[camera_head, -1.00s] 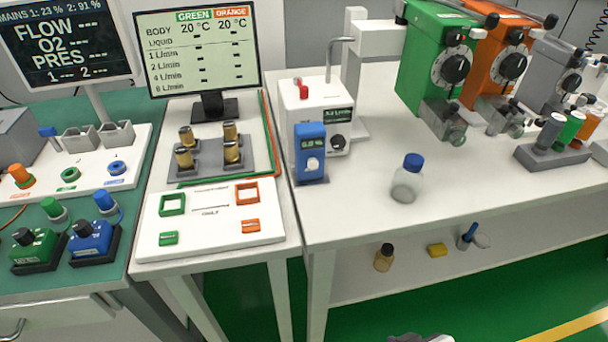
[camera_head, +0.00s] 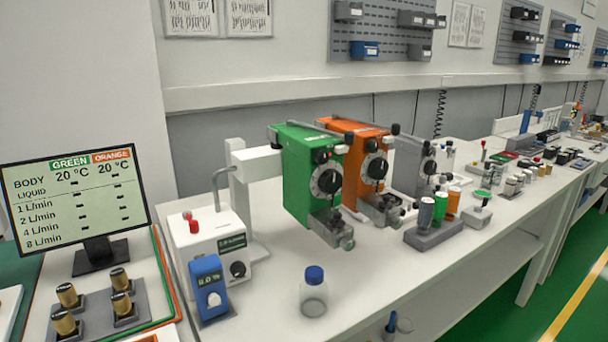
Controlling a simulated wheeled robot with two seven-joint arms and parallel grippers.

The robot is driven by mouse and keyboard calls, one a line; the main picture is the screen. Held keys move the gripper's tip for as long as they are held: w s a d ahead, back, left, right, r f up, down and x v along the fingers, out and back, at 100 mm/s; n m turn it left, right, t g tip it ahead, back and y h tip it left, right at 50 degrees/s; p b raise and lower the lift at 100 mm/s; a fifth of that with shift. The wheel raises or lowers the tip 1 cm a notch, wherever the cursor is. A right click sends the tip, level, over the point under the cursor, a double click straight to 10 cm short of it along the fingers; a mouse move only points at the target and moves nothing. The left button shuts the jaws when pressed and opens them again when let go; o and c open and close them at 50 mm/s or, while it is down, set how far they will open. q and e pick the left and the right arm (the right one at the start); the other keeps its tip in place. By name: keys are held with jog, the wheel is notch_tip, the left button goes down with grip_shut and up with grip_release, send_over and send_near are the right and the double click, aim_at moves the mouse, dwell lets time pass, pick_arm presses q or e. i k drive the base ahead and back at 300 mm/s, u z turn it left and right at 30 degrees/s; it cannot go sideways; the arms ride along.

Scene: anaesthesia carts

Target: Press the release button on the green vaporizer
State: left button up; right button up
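The green vaporizer (camera_head: 306,178) hangs upright above the white bench, just right of the picture's middle. Neither of my grippers shows in this view.
A white box device (camera_head: 212,240), a blue meter (camera_head: 208,288) and a blue-capped clear bottle (camera_head: 314,292) stand in front and left of the vaporizers. A grey rack (camera_head: 436,236) with several coloured cylinders stands at right. A monitor (camera_head: 76,198) is at left. The bench front is mostly clear.

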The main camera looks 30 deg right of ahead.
aim_at(341, 149)
jog(key=k, duration=1.35)
jog(key=z, duration=0.1)
jog(key=i, duration=0.95)
